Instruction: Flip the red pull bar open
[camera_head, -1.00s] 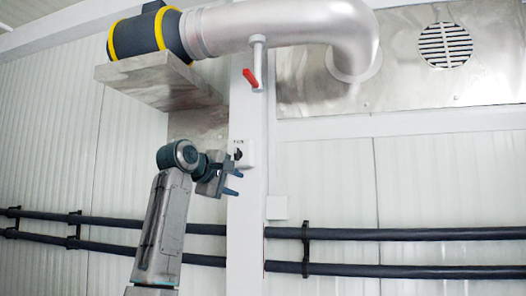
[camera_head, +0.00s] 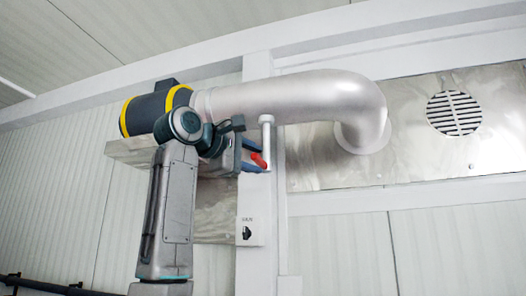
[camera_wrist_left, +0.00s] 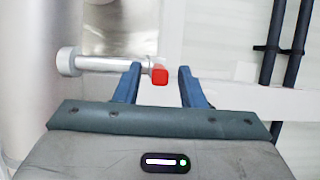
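The red pull bar (camera_head: 259,161) is a short red handle at the lower end of a thin white stem (camera_head: 266,134) below the large silver pipe. In the left wrist view the red bar (camera_wrist_left: 160,75) shows end-on, between the two blue fingertips. My left gripper (camera_head: 256,158) is raised beside the bar, its fingers pointing right at it. In the left wrist view the gripper (camera_wrist_left: 158,72) is open, with a gap on the right side of the bar and the left finger close to it; I cannot tell if that finger touches. My right gripper is in neither view.
The silver pipe (camera_head: 300,97) bends into a metal wall panel (camera_head: 415,150) with a round vent (camera_head: 454,113). A dark cylinder with yellow bands (camera_head: 150,112) sits on a shelf behind my left arm. A small switch box (camera_head: 247,231) is on the white post below the bar.

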